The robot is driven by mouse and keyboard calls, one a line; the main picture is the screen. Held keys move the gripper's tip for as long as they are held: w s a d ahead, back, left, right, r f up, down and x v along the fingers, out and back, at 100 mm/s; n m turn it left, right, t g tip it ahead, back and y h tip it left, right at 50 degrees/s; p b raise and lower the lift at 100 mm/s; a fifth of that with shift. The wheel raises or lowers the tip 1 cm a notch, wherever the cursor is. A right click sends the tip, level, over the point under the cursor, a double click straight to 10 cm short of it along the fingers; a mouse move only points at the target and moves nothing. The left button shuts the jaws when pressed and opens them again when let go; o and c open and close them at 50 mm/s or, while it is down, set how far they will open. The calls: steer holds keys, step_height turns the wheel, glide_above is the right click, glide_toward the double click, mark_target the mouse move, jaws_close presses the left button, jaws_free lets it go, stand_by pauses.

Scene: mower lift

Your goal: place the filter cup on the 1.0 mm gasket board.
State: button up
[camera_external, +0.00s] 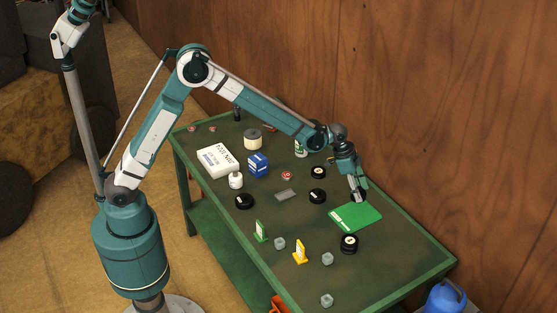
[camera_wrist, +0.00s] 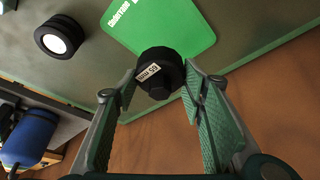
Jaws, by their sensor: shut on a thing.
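The green gasket board (camera_external: 357,218) lies flat on the bench, right of its middle. It also shows in the wrist view (camera_wrist: 165,25), with white print too small to read surely. My gripper (camera_external: 358,193) is at the board's far edge in the external view. In the wrist view, my gripper (camera_wrist: 160,88) is shut on a black round cup (camera_wrist: 158,68) with a small white label, held between the fingertips. The cup overlaps the board's near edge in that view. Whether it touches the board I cannot tell.
A black round cup (camera_external: 349,244) stands just in front of the board; other black ones (camera_external: 317,196) (camera_external: 318,173) stand left of it. Yellow (camera_external: 300,253) and green (camera_external: 260,231) stands and grey nuts (camera_external: 327,259) are toward the front. A wooden wall (camera_external: 460,120) rises behind the bench.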

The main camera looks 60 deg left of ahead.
steer(key=shift+f+b, duration=0.4)
steer(key=shift+f, duration=2.75)
steer(key=shift+f, duration=1.85)
steer(key=shift+f+b, duration=0.1)
steer(key=shift+b, duration=0.2)
steer(key=o, duration=0.6)
steer(key=shift+f, duration=0.1)
steer(key=shift+c, duration=0.2)
steer(key=o, duration=0.5)
steer(key=shift+c, duration=0.2)
steer(key=shift+r, duration=0.2)
steer(key=p+v, duration=0.1)
steer(key=v, duration=1.1)
